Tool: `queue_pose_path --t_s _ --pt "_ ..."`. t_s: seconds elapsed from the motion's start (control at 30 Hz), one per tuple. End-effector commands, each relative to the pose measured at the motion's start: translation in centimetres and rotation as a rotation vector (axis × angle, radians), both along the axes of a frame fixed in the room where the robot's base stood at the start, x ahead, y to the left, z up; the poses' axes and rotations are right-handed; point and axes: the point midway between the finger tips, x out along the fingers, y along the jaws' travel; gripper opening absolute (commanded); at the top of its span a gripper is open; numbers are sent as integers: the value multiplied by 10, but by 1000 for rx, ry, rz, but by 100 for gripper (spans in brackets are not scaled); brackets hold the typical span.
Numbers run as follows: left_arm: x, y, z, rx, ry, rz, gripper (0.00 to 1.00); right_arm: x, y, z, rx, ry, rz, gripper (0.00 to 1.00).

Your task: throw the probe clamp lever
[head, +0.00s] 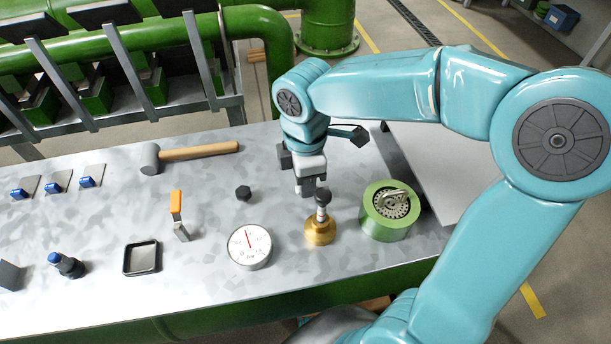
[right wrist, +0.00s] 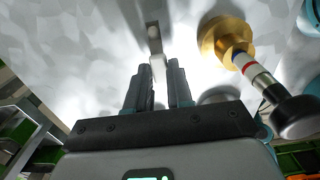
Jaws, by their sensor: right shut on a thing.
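My right gripper (head: 308,184) hangs over the bench just behind the brass probe base (head: 320,232). In the right wrist view its two dark fingers (right wrist: 160,75) are close together, with a narrow pale-grey lever (right wrist: 154,40) reaching in between their tips. The gripper appears shut on that lever; in the head view the gripper hides it. The probe (right wrist: 252,72), banded blue, white and red with a black cap, stands in the brass base, beside the fingers and apart from them. My left gripper is in no view.
A green drum (head: 386,225) with a perforated disc stands right of the brass base. A dial gauge (head: 249,247), black hex nut (head: 243,193), orange-handled piece (head: 177,208), mallet (head: 195,152) and black tray (head: 141,258) lie leftward. Green pipes (head: 190,30) run behind the bench.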

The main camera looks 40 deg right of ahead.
Motion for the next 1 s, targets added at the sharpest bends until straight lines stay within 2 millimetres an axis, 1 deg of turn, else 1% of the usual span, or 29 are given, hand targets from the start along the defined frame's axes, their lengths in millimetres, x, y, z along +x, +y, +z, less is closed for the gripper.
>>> queue_pose_path --t_s 0.3,0.33,0.4,0.67,0.77,0.87,0.97,1.0 --pt "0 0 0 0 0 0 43 1 1 0 2 -3 4 0" --pt "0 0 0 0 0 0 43 1 1 0 2 -2 4 28" --pt "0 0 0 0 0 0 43 0 1 0 1 -2 4 47" --pt "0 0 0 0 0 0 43 0 0 0 1 0 2 47" --pt "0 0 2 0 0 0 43 1 0 6 0 -2 2 47" --pt "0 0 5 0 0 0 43 1 0 21 0 -4 2 47" --pt "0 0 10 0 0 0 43 1 0 45 0 -7 2 47" --pt "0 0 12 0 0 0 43 1 0 57 0 -8 2 47"
